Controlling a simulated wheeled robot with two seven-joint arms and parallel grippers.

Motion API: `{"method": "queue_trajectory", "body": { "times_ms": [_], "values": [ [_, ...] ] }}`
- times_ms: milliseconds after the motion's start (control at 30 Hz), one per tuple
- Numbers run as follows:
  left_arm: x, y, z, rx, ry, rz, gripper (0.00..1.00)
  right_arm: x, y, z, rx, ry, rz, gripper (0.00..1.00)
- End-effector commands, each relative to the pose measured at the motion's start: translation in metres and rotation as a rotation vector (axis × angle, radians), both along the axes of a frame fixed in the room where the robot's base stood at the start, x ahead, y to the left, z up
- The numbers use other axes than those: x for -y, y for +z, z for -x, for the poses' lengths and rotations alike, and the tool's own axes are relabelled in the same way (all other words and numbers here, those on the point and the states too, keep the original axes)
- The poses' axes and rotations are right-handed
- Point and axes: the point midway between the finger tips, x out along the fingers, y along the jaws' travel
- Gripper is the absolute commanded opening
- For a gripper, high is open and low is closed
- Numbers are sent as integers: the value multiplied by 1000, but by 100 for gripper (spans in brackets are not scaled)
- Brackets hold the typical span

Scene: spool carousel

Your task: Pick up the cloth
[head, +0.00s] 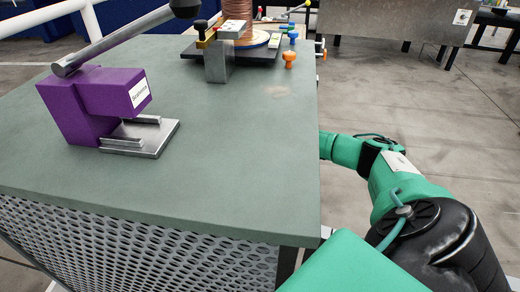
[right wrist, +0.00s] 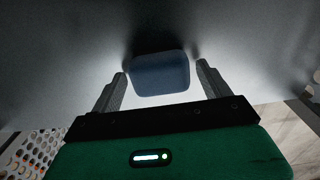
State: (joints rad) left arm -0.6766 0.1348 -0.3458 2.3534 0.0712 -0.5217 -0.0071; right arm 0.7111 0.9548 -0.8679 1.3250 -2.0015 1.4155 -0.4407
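A dark blue, rounded, pad-like thing (right wrist: 160,78), which looks like the folded cloth, lies on a pale grey surface in the right wrist view. My right gripper (right wrist: 162,68) is open, with its two fingers apart on either side of the blue thing. A narrow gap seems to show beside each finger; I cannot tell how far the tips are above it. In the head view my right arm reaches past the table's right edge, and its gripper and the cloth are hidden there. My left gripper is in neither view.
The green-grey table (head: 235,150) has a perforated side panel (head: 150,245). On it stand a purple lever press (head: 90,100) at left and a copper wire spool (head: 237,22) on a black plate at the back. Orange and blue pegs (head: 289,58) sit beside the plate. The table's middle is clear.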

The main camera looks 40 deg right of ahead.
Motion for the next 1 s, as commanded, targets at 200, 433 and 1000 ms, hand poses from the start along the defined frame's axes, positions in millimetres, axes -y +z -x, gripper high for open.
{"method": "queue_trajectory", "body": {
  "times_ms": [200, 433, 1000],
  "values": [
    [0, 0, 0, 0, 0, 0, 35, 0, 0, 0, 0, 0, 0, 41],
    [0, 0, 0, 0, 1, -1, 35, 0, 2, 0, 0, 0, 0, 41],
    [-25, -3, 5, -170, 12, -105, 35, 0, 93, -1, 3, 0, 0, 41]
  ]
}}
